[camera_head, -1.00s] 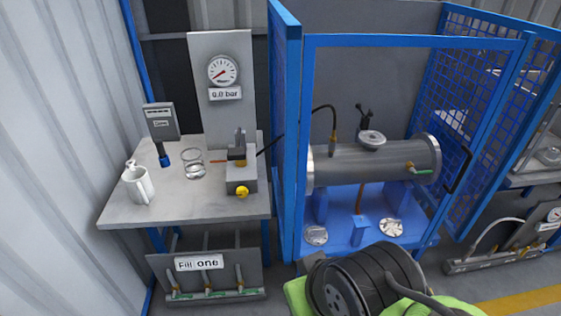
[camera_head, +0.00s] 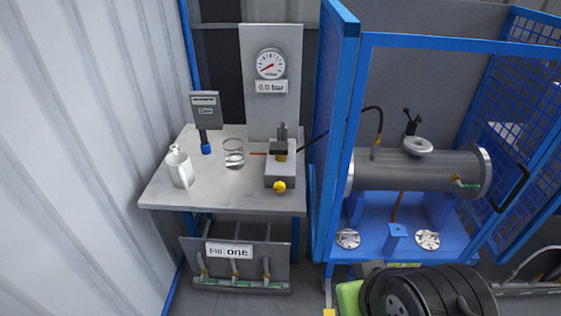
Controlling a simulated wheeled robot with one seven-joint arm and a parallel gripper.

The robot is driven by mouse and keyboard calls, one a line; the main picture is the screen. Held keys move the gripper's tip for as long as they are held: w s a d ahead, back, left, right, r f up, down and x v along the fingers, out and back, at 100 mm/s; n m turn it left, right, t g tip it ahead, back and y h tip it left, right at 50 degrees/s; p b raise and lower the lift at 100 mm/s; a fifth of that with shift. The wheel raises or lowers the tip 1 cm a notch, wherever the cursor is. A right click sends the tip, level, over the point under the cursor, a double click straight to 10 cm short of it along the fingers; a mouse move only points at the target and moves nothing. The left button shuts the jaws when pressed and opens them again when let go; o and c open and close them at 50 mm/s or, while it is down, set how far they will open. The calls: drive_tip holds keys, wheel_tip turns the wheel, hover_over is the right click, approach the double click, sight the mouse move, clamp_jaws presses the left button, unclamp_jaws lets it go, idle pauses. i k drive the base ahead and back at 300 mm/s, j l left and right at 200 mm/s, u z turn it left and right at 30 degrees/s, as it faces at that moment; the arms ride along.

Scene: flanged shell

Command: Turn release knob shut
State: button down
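A yellow round knob (camera_head: 279,187) sits on the front of a small grey pump block (camera_head: 281,168) at the right front of the grey bench (camera_head: 215,193). Whether the knob is open or shut cannot be told from here. The gauge (camera_head: 271,64) on the upright panel has a plate below it reading 0.0 bar. A dark hose runs from the block toward the blue cage. My gripper is not in view. Black and green parts at the bottom right may be my own arm, but no fingers show.
A white jug (camera_head: 180,168), a glass beaker (camera_head: 233,153) and a grey device on a post (camera_head: 206,112) stand on the bench. A blue mesh cage (camera_head: 335,130) at the right holds a grey flanged cylinder (camera_head: 415,172).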

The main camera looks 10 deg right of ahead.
sight(279, 186)
drive_tip(key=i+j+u, duration=0.1)
drive_tip(key=j+u, duration=0.15)
drive_tip(key=u, duration=0.15)
drive_tip(key=i+j+u, duration=0.2)
drive_tip(key=u, duration=0.2)
drive_tip(key=i+j+u, duration=0.15)
drive_tip(key=u, duration=0.25)
